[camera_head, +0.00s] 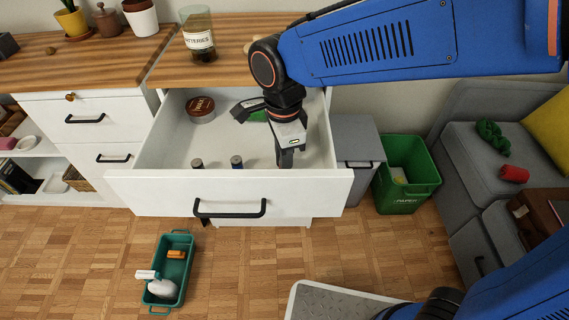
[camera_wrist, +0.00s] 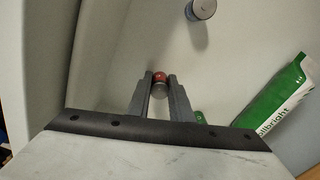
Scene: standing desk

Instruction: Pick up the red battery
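The red battery (camera_wrist: 159,76) shows in the wrist view between my gripper's two fingertips (camera_wrist: 160,84). Its red side and grey end are visible, and both fingers appear to touch it. In the head view my gripper (camera_head: 286,158) points down inside the right part of the open white drawer (camera_head: 230,190), and the red battery is hidden there. Whether it is clear of the drawer floor I cannot tell.
Two dark batteries, one on the left (camera_head: 197,164) and one nearer my gripper (camera_head: 236,162), stand behind the drawer front. A round brown tin (camera_head: 201,109) and a green packet (camera_wrist: 285,105) lie in the drawer. A batteries jar (camera_head: 198,35) stands on the wooden top.

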